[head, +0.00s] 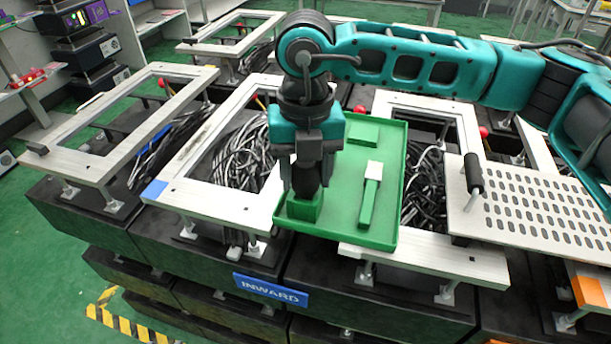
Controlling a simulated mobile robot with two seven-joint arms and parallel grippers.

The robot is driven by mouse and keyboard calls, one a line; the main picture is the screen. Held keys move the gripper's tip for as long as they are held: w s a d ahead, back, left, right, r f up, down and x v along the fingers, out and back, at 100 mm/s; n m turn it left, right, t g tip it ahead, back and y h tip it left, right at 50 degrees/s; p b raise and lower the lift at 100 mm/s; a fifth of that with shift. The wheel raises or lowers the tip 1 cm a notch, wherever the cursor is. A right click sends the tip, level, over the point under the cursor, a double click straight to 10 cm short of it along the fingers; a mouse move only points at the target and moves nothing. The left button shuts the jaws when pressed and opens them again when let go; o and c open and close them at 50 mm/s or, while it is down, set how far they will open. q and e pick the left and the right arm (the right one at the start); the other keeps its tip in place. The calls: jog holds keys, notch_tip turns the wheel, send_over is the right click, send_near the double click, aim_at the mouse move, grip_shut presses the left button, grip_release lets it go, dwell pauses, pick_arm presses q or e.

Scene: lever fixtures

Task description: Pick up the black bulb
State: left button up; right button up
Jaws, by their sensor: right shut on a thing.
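My right gripper (306,188) comes down from above over the left part of a green tray (390,222). It is shut on a dark object that looks like the black bulb (308,180), seen between its fingers. The bulb sits directly above a small green block (303,210) in the tray's near left corner; I cannot tell whether they touch. The fingers hide part of the bulb. My left gripper is not in view.
The tray also holds a flat green block (362,131) and a green piece with a white top (371,188). Metal frames surround it, with black cables (242,160) inside. A perforated plate (540,205) with a black-handled lever (474,175) stands at the right.

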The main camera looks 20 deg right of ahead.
jog(key=c, duration=0.4)
